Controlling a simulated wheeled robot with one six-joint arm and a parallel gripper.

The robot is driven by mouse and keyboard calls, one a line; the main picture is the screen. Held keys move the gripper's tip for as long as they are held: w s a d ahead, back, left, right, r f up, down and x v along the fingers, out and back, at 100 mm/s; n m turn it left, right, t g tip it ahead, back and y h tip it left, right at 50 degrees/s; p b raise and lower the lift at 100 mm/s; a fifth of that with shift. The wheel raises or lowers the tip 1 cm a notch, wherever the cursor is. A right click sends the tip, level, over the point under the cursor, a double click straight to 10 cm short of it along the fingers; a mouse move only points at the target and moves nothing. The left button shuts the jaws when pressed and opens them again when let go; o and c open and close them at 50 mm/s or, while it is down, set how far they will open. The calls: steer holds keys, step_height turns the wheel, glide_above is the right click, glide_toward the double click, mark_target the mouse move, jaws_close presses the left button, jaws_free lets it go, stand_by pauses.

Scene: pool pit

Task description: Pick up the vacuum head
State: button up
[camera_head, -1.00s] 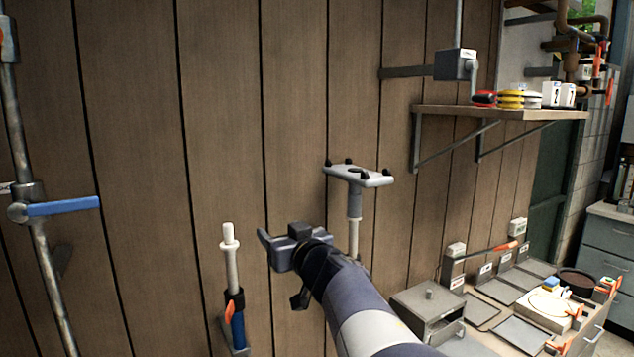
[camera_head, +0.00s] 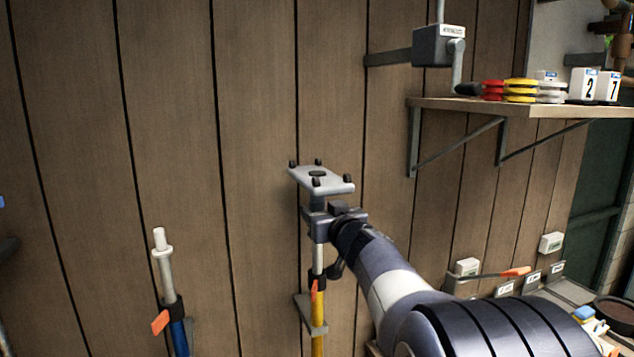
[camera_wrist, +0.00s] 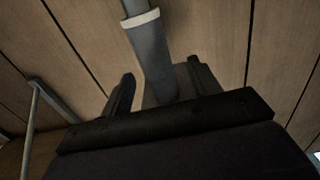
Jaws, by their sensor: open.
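The vacuum head (camera_head: 330,180) is a flat light-grey plate with small black wheels at its corners. In the head view it sits on top of an upright pole (camera_head: 318,335) with a yellow lower part, close to the plank wall. My gripper (camera_head: 316,222) is just under the plate, at the head's neck. In the wrist view, the grey neck (camera_wrist: 150,62) with a pale collar runs between the two dark fingers of my open gripper (camera_wrist: 162,92). Whether a finger touches the neck cannot be told. My gripper hides part of the neck in the head view.
A second pole (camera_head: 163,265), white on top and blue below, stands to the left. A wall shelf (camera_head: 520,106) with red, yellow and white discs and number blocks is at upper right. A grey crank box (camera_head: 437,46) hangs beside it. A cluttered bench is at lower right.

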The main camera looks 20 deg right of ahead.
mark_target(317, 172)
steer(key=w, duration=0.4)
steer(key=shift+w+d+r, duration=0.1)
steer(key=shift+d+r, duration=0.05)
steer(key=shift+d, duration=0.05)
jaws_close()
stand_by(0.5)
step_height(317, 172, up, 8)
steer(key=p, duration=0.5)
steer(key=shift+r, duration=1.05)
